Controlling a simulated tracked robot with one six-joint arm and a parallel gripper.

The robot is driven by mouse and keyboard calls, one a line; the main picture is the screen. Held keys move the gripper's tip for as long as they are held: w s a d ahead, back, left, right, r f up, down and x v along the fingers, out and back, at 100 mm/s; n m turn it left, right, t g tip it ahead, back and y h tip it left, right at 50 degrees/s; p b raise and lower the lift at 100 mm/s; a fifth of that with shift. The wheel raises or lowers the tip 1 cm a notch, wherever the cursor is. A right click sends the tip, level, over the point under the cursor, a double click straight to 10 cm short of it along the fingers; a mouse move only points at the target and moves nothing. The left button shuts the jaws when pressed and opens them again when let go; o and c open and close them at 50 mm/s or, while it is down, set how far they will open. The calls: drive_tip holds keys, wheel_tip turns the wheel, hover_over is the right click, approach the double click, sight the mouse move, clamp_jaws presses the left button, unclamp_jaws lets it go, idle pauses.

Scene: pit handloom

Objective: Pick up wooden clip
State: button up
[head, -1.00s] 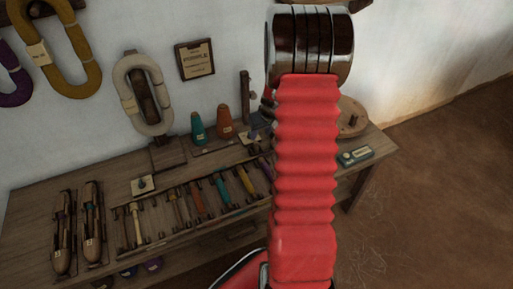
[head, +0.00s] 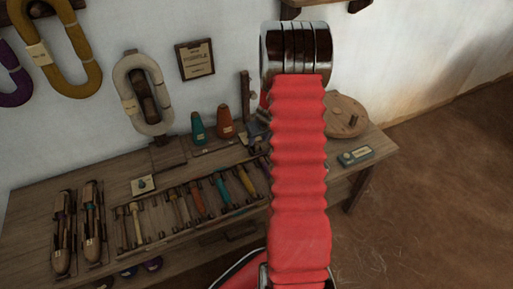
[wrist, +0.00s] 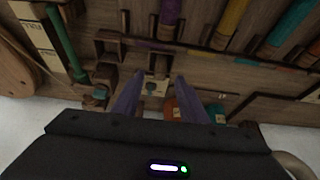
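In the wrist view my gripper (wrist: 159,77) is open, with its two dark fingers apart above the bench. Between the fingers, a small pale card (wrist: 160,87) with a small dark greenish piece on it shows on the bench. I see no object held. I cannot make out for sure which small piece is the wooden clip; it may be the piece on this card. In the head view my red arm hides the gripper and part of the bench.
The wooden bench (head: 120,185) holds a rack of coloured bobbins, two shuttles at the left, a teal cone (head: 198,127) and an orange cone (head: 225,122). A round wooden disc (head: 345,118) and a green box (head: 355,156) lie at the right end. The wall is close behind.

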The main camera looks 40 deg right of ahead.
sight(256, 142)
drive_tip(key=shift+x, duration=2.55)
drive_tip(key=shift+w, duration=0.2)
clamp_jaws()
